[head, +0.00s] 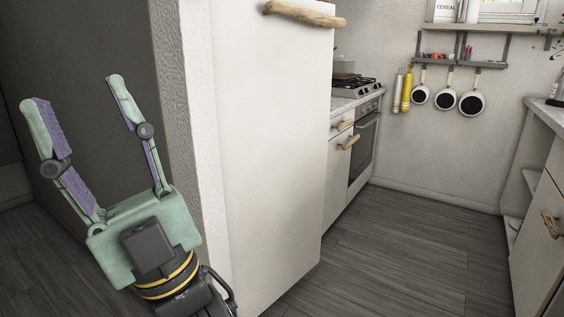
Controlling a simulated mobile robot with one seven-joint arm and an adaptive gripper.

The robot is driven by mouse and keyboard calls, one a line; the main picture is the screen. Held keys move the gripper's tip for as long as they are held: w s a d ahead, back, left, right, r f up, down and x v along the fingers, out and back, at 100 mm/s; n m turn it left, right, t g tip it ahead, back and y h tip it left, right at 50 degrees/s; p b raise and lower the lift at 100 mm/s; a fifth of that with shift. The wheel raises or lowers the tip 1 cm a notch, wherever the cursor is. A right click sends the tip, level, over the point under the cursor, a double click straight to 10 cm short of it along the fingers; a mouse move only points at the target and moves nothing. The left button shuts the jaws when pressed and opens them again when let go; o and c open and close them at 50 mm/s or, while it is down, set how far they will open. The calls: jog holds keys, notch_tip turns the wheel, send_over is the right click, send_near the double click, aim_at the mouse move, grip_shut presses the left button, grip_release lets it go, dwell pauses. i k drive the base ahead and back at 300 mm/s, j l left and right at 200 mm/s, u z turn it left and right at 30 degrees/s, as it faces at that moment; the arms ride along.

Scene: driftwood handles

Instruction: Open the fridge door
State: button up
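The fridge door is a tall white panel (270,150) in the middle of the head view, and it looks shut. Its driftwood handle (304,13) lies near the top edge of the picture. The top of the fridge is out of view. My gripper (75,90) is at the left, green with purple finger pads. Its two fingers are spread wide apart with nothing between them. It shows in front of a dark wall, left of the fridge and apart from the door and handle.
A rough white wall edge (190,120) stands between my gripper and the fridge door. Beyond the fridge are a counter with a stove (355,87) and an oven (363,145). Cabinets (540,235) stand at the right. The wooden floor (400,250) between is clear.

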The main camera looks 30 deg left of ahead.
aim_at(273, 68)
jog(key=u, duration=3.55)
jog(key=k+l+u, duration=0.1)
jog(key=l+u, duration=0.25)
jog(key=k+l+u, duration=0.1)
jog(key=l+u, duration=0.25)
jog(key=l, duration=0.15)
jog(key=k+l+u, duration=0.2)
jog(key=l+u, duration=0.15)
jog(key=k+l+u, duration=0.2)
jog(key=l+u, duration=0.15)
jog(key=k+l+u, duration=0.55)
jog(key=k+u, duration=0.2)
jog(key=k+l+u, duration=0.15)
jog(key=k+u, duration=0.25)
jog(key=k+z, duration=0.1)
jog(key=k, duration=0.85)
jog(key=k+l+z, duration=0.1)
jog(key=k, duration=0.8)
jog(key=l, duration=0.1)
